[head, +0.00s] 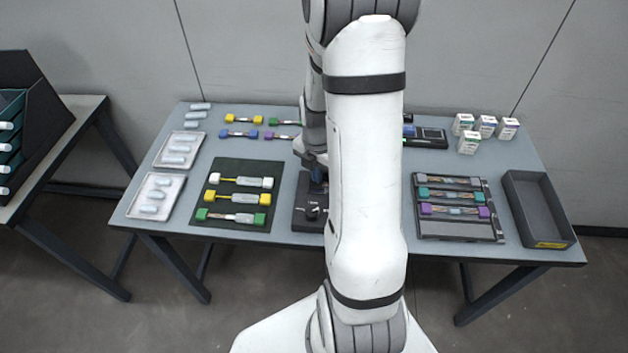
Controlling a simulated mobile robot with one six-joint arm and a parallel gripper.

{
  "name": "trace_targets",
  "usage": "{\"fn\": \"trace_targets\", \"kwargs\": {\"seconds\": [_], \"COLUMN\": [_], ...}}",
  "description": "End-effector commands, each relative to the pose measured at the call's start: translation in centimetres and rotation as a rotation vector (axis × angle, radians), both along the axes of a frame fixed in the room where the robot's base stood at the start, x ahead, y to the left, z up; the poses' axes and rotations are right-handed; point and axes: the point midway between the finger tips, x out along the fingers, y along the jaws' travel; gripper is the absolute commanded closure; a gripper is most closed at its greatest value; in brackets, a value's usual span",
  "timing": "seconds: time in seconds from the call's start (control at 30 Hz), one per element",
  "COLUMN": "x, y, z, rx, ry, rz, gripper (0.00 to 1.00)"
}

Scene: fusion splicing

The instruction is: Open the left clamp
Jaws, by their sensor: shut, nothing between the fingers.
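A dark device (304,222), probably the fusion splicer with the clamps, sits at the middle of the table's front. My white arm covers its right part. Small parts show on its top, but I cannot tell which is the left clamp or whether it is open. My gripper (317,178) is small and dark in the head view, low over the back of this device and partly hidden by my arm. It is shut and empty. Whether it touches the device cannot be told.
Left of the device, a dark green mat (232,173) holds several cable pieces with coloured ends. Two trays (157,208) of pale capsules lie further left. On the right are a dark rack (455,230) with cables, an empty dark bin (541,208) and small white boxes (468,142).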

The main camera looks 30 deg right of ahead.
Motion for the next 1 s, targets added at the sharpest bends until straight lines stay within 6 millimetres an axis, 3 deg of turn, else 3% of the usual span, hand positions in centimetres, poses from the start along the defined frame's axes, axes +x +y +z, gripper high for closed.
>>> {"fn": "trace_targets", "kwargs": {"seconds": [0.03,0.13,1.0], "x": [-0.49,-0.59,-0.03], "y": [0.15,0.18,-0.33], "z": [-1.18,-1.43,-1.18], "rx": [0.006,0.006,0.005], "ry": [0.016,0.019,0.017], "rz": [0.000,0.000,-0.001], "gripper": [1.00,1.00,1.00]}}
